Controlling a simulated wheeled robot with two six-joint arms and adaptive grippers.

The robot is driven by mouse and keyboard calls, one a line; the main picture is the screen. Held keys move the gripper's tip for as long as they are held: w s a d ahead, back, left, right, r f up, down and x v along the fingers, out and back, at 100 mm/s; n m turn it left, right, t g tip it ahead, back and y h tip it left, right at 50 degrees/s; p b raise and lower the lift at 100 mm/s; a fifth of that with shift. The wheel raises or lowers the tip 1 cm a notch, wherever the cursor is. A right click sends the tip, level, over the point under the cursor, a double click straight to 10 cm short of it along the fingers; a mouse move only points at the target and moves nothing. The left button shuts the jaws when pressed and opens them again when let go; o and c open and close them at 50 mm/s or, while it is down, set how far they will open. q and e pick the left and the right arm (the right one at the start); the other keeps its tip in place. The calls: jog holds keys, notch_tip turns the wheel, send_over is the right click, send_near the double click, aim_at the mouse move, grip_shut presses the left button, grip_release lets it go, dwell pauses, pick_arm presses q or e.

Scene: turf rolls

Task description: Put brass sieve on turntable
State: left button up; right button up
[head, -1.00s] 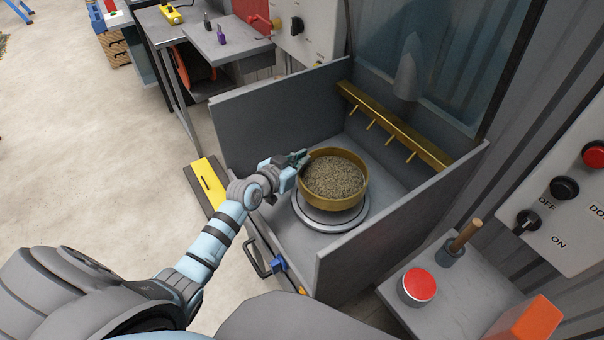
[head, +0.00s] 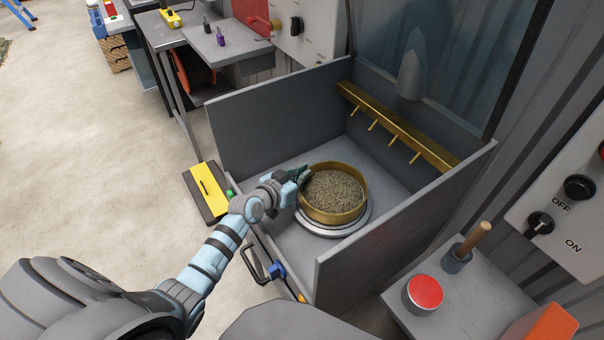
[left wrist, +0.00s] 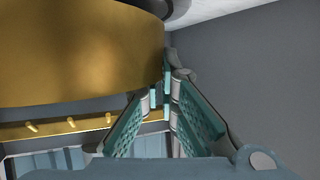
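The brass sieve (head: 334,217), a round pan full of grey-brown grains, is level over the round turntable (head: 366,218) inside the grey booth. It looks to be on the turntable or just above it; its near wall hides the contact. My left gripper (head: 302,175) is at the sieve's left rim, its fingers closed around the thin wall. In the left wrist view the sieve's curved wall (left wrist: 80,55) fills the upper left, and the gripper's teal fingertips (left wrist: 160,88) meet at its edge. My right gripper is not in view.
Grey booth walls (head: 405,215) stand left and right of the turntable. A brass bar with nozzles (head: 395,125) runs along the back. A side table with a red button (head: 425,292) and a wooden-handled tool (head: 470,245) is at the right.

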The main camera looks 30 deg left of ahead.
pick_arm(q)
jog(key=o, duration=0.4)
jog(key=shift+s+r, duration=0.1)
jog(key=shift+r, duration=0.05)
jog(key=shift+o, duration=0.2)
jog(key=shift+s+r+p, duration=0.3)
jog(key=shift+r+p, duration=0.6)
jog(key=shift+p, duration=0.15)
jog(key=p+v, duration=0.1)
jog(key=v, duration=0.5)
jog(key=shift+s, duration=0.35)
jog(key=shift+a+f, duration=0.1)
jog(key=shift+f, duration=0.05)
